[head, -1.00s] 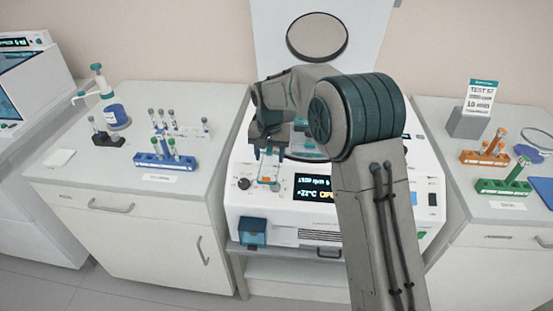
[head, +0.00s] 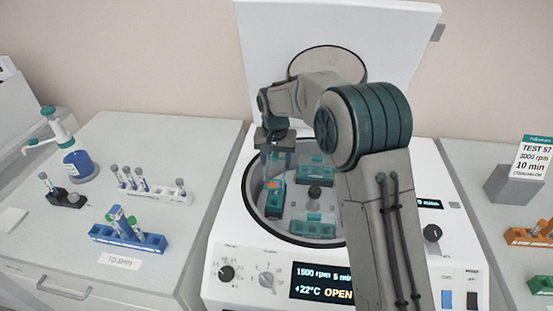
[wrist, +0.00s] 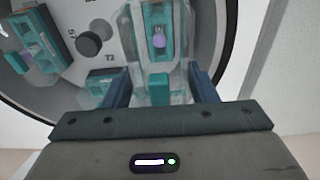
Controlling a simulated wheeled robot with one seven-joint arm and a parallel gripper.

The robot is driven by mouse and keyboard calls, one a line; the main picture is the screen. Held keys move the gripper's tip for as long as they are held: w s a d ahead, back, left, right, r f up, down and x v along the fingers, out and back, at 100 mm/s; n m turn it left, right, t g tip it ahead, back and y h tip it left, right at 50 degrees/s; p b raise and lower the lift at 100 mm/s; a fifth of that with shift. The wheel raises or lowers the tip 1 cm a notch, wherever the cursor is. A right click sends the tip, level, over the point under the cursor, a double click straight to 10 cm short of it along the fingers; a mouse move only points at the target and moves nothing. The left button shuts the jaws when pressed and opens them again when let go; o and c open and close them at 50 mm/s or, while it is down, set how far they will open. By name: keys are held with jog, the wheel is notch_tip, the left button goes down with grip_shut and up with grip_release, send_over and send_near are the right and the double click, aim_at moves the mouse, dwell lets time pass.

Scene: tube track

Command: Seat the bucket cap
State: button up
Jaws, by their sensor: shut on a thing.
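My gripper (wrist: 160,92) is shut on the teal grip of a clear bucket cap (wrist: 159,90). In the head view my gripper (head: 275,153) is over the left part of the open centrifuge bowl. In the wrist view a teal bucket (wrist: 150,22) with a purple-topped tube (wrist: 159,38) lies just beyond the fingers, and the clear cap overlaps it. I cannot tell whether the cap touches the bucket. Another teal bucket (head: 312,229) is at the front of the rotor, and one more (head: 318,172) is at the back.
The rotor hub (head: 314,193) stands mid-bowl. The centrifuge lid (head: 400,40) is raised behind, and the display (head: 322,282) reads OPEN. The left bench holds a blue tube rack (head: 128,237) and a white rack (head: 150,190). The right bench holds an orange rack (head: 530,237).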

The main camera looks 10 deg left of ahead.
jog(key=shift+w, duration=0.4)
jog(key=shift+s+f+b, duration=0.15)
jog(key=shift+f+b, duration=0.4)
jog(key=shift+f, duration=0.15)
jog(key=shift+f+b, duration=0.7)
jog(key=shift+f, duration=0.45)
jog(key=shift+f+b, duration=0.4)
jog(key=shift+f, duration=0.1)
jog(key=shift+f, duration=0.25)
jog(key=shift+f+b, duration=0.15)
jog(key=shift+b, duration=0.15)
jog(key=shift+f+b, duration=0.8)
jog(key=shift+f, duration=0.45)
jog(key=shift+f, duration=0.1)
jog(key=shift+f+b, duration=0.65)
jog(key=shift+f, duration=0.25)
